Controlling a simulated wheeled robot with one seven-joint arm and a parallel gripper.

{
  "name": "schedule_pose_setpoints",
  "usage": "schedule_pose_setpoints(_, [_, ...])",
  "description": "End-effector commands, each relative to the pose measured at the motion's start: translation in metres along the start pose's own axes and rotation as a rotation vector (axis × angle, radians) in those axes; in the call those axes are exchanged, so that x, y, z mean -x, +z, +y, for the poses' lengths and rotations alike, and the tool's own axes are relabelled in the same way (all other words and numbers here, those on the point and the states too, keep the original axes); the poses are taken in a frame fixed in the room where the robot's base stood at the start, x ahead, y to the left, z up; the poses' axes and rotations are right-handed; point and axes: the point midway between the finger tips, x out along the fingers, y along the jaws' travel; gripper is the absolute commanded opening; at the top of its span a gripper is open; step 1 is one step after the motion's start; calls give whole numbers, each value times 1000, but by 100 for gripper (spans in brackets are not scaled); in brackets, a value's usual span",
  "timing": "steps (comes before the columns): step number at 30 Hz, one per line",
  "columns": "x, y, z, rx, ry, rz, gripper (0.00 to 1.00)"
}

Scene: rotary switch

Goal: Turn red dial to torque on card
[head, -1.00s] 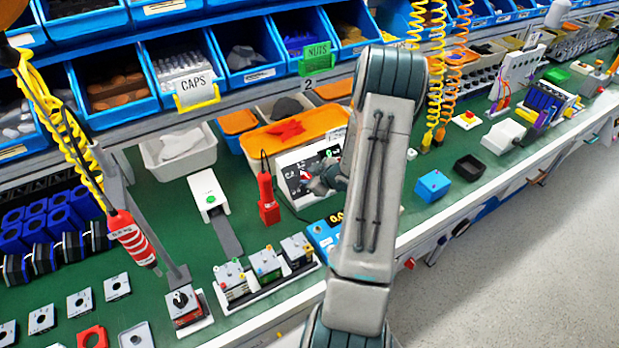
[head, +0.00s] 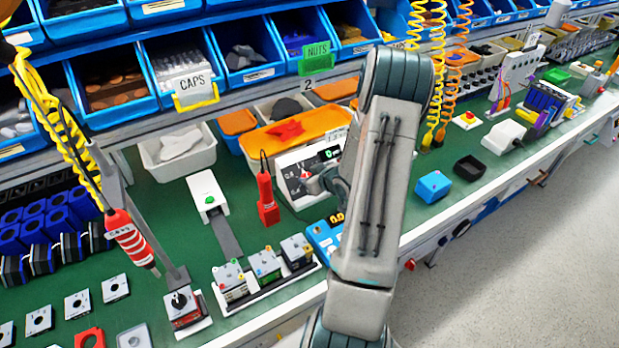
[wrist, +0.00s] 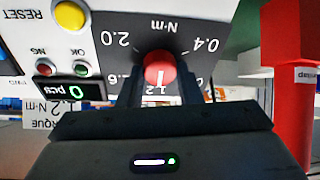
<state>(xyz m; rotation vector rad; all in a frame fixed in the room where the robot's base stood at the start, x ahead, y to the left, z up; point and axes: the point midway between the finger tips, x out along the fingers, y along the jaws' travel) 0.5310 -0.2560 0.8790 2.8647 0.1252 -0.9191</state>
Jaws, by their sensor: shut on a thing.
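The red dial (wrist: 160,70) sits on a dark scale in the wrist view, which is upside down. Its white line points down in the picture, at the 1.2 mark. Marks 2.0 and 0.4 show on either side above. The card (wrist: 55,108) reads torque 1.2 N·m and stands beyond the panel at the left. My gripper (wrist: 160,82) has a dark finger on each side of the dial and is shut on it. In the head view my gripper (head: 322,184) is at the front of the white control box (head: 290,183), covering much of its face.
The panel has a yellow reset button (wrist: 69,15), two small lamps and a counter (wrist: 62,91) showing 0 pcs. A red tool (head: 267,203) stands close left of the box. Switch units (head: 265,264) stand in front of it. Blue bins hang above.

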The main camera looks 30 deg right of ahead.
Motion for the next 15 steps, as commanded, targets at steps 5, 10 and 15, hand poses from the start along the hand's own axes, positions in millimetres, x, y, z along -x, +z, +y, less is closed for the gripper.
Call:
schedule_pose_setpoints(5, [0,0,0,1,0,-1,9])
schedule_pose_setpoints(10, [0,0,0,1,0,0,41])
schedule_pose_setpoints(15, [1,0,0,2,0,0,41])
